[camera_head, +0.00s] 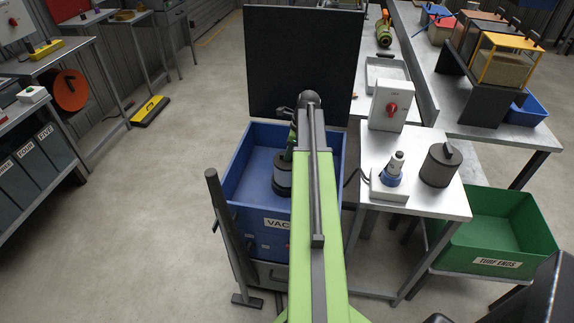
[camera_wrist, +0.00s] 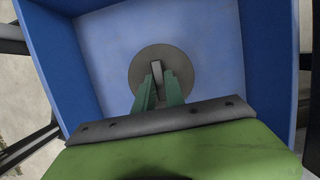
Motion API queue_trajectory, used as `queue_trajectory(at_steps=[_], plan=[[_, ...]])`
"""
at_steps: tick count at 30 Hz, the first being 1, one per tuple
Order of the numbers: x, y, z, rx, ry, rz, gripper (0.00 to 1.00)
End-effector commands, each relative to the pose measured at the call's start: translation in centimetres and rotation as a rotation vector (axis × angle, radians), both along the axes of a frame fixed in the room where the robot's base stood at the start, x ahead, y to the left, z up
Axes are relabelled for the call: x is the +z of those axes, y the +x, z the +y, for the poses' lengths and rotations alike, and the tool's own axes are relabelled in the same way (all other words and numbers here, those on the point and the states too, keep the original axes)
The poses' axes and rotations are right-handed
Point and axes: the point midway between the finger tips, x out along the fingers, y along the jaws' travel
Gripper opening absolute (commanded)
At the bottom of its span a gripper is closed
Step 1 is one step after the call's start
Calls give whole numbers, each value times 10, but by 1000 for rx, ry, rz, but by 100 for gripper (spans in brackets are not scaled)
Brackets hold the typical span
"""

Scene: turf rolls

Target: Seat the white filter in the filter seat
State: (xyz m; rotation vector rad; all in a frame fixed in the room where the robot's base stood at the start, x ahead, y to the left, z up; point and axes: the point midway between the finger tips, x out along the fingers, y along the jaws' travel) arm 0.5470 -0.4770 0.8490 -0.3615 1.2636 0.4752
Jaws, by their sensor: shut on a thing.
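My gripper (camera_wrist: 158,86) is shut on the upright bar of a round grey piece (camera_wrist: 182,62), inside a blue open box. In the head view my gripper (camera_head: 291,143) points down into the blue box (camera_head: 240,185), and the round piece (camera_head: 282,190) looks dark grey below it, partly behind my arm. I cannot tell whether this piece is the white filter; it looks grey. No filter seat can be made out; the underside of the piece is hidden. I cannot tell whether it touches the box floor.
A black panel (camera_head: 302,62) rises behind the box. The table at right holds a dark canister (camera_head: 440,167), a blue-and-white device (camera_head: 392,172) and a white switch box (camera_head: 391,106). A green bin (camera_head: 490,232) stands lower right. The floor at left is mostly clear.

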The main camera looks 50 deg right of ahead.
Motion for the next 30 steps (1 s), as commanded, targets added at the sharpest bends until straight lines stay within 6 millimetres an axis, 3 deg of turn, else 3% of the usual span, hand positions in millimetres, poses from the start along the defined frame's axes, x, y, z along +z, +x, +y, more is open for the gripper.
queue_trajectory(at_steps=[7, 18, 19, 24, 30], plan=[[-42, 0, 0, 0, 0, 0, 0], [-43, -1, -1, -1, 0, 0, 0], [-43, -1, -1, -1, 0, 0, 16], [-41, -1, -1, -1, 0, 0, 36], [-41, -1, -1, -1, 0, 0, 36]])
